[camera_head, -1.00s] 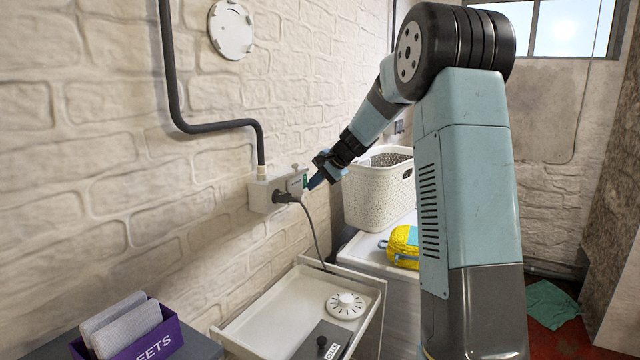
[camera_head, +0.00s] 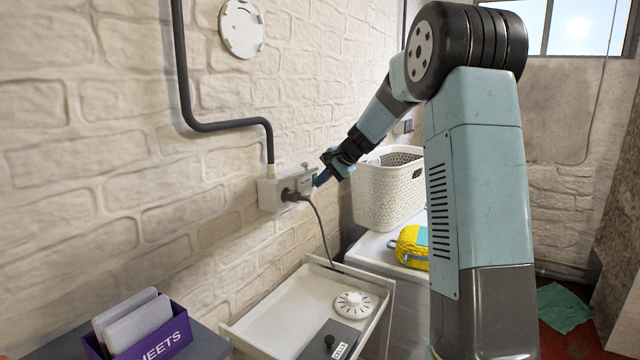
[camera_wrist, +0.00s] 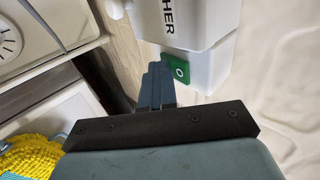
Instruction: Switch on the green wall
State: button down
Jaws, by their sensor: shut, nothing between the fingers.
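The green wall switch (camera_wrist: 181,69) is a small green rocker with a white ring mark, set in the end of a white wall box (camera_head: 270,194). In the wrist view it sits just right of my fingertips. My gripper (camera_wrist: 158,70) is shut and empty, its blue-grey fingers pointing at the box. In the head view my gripper (camera_head: 321,179) is at the box's right end, and only a sliver of green shows there. I cannot tell whether the fingertips touch the switch.
A black plug and cable (camera_head: 312,208) come from the box's front, near my gripper. A white block (camera_wrist: 180,20) lettered "HER" adjoins the switch. A white basket (camera_head: 380,193) and yellow item (camera_head: 411,248) stand behind.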

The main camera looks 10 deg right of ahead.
jog(key=shift+r, duration=0.55)
jog(key=s+d+f+v, duration=0.1)
jog(key=f+v, duration=0.1)
jog(key=v, duration=1)
jog(key=shift+s+d+r, duration=0.25)
jog(key=shift+s+d, duration=0.2)
jog(key=shift+d, duration=0.1)
